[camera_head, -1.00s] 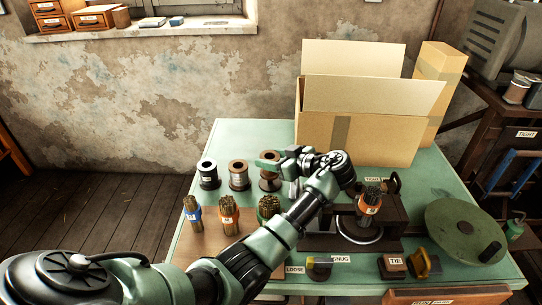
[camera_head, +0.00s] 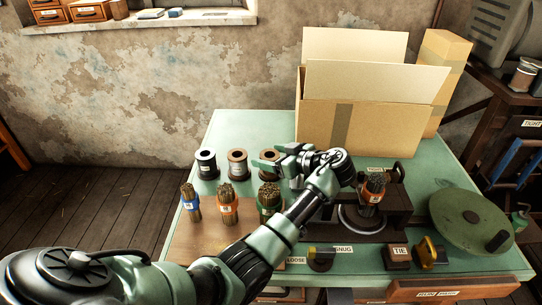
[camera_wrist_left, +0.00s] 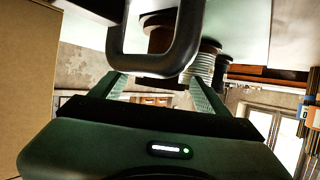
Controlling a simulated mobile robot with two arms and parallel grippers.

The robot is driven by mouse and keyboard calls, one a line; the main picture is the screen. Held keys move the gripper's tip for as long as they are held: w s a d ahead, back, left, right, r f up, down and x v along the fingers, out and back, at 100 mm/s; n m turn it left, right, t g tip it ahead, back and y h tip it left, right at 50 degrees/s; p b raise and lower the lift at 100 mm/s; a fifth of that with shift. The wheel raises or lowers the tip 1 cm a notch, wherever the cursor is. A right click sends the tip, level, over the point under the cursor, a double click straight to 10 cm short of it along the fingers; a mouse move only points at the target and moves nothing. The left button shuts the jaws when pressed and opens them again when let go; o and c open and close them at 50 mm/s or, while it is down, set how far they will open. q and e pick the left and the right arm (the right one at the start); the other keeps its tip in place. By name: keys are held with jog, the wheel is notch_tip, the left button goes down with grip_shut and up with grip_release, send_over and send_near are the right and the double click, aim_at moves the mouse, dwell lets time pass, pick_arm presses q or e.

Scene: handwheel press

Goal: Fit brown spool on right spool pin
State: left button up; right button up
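The brown spool (camera_head: 270,158) stands at the right end of a row of three spools on the green table. It also shows in the wrist view (camera_wrist_left: 162,38), partly behind a dark loop. My left gripper (camera_head: 276,163) is at this spool, with one finger overlapping its front in the head view. In the wrist view its fingers (camera_wrist_left: 163,88) are wide apart, and I see nothing clamped between them. I cannot tell whether they touch the spool. I cannot make out the right spool pin. My right gripper is out of view.
A black spool (camera_head: 206,165) and a middle spool (camera_head: 238,164) stand to the left. Several bundles, including a blue-banded one (camera_head: 191,203), stand in front. A cardboard box (camera_head: 375,130) is behind; a press (camera_head: 365,215) and green disc (camera_head: 455,220) are right.

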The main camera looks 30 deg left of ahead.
pick_arm(q)
notch_tip(320, 180, up, 20)
jog(key=b, duration=0.2)
dwell(0.4)
notch_tip(320, 180, up, 8)
jog(key=p, duration=0.5)
dwell(0.3)
jog(key=shift+f, duration=0.1)
